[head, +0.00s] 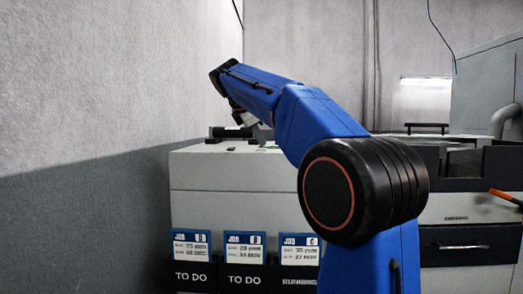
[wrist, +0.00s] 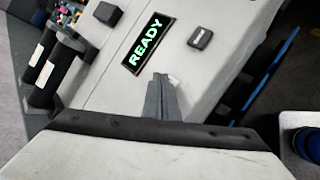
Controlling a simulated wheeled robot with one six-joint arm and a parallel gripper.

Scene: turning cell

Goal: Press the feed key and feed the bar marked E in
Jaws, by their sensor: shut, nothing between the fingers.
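My gripper (wrist: 161,79) is shut and empty in the wrist view, its fingertips over the pale machine top just below a lit green READY display (wrist: 148,43). A small light patch shows beside the tips, partly hidden by them. A dark square key (wrist: 200,37) with a light mark sits right of the display, apart from the fingers; I cannot read its mark. Two dark cylinders with white labels, one of them this cylinder (wrist: 41,80), lie at the left. No letter E is readable, so I cannot tell which bar is marked E.
A grey wall (head: 90,160) is close on the left. A dark machine part (head: 465,165) and an orange handle (head: 503,195) are at right.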

